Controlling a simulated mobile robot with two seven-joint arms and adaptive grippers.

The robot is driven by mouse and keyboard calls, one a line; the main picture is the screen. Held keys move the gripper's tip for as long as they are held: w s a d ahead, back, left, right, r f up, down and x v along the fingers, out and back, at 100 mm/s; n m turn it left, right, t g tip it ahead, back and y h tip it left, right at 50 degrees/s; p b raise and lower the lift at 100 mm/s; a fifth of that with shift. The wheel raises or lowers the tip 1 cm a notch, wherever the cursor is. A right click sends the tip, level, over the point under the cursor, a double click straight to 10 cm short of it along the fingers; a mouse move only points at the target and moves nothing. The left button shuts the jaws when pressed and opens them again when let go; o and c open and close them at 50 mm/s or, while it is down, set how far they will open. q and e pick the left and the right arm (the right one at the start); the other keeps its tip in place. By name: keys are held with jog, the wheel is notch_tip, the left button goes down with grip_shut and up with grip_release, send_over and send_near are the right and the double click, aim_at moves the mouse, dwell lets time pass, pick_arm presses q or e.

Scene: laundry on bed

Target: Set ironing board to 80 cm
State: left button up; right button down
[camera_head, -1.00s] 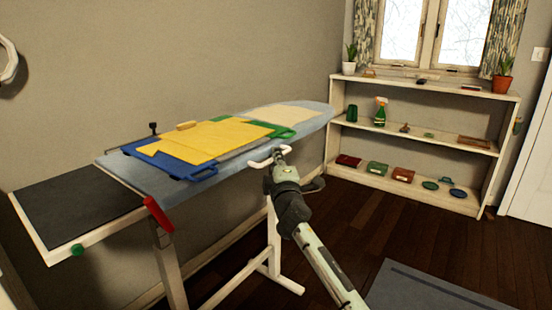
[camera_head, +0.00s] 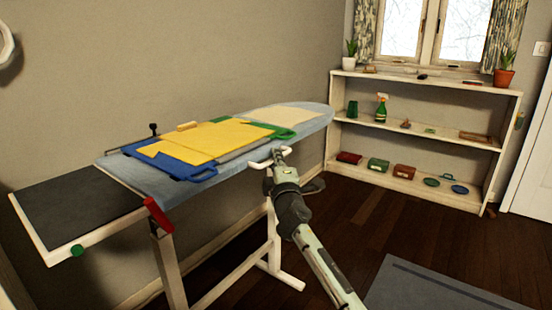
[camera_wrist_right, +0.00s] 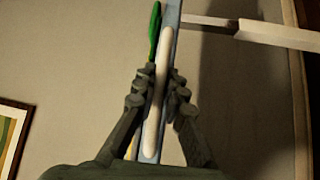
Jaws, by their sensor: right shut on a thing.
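The ironing board (camera_head: 125,172) stands along the wall, with a pale blue top and white legs. Yellow cloth (camera_head: 205,140) lies on it, over blue and green flat pieces with handles. A white handle (camera_head: 258,164) sticks out from the board's near long edge. My right gripper (camera_head: 277,155) is at that edge, shut on the white handle. In the right wrist view the handle (camera_wrist_right: 163,60) runs between the two fingers, against the blue board edge. A red lever (camera_head: 158,214) sits at the board's near left corner. My left gripper is out of view.
A dark-topped side panel (camera_head: 75,205) with a green knob (camera_head: 77,250) extends left of the board. A white shelf (camera_head: 420,140) with plants and small items stands at the back right. A grey mat (camera_head: 425,290) lies on the dark wooden floor.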

jog(key=shift+f, duration=0.6)
jog(key=c, duration=1.6)
grip_release()
jog(key=shift+o, duration=0.2)
jog(key=shift+r, duration=0.2)
jog(key=shift+s, duration=0.1)
jog(key=v, duration=1.2)
jog(key=shift+r, duration=0.1)
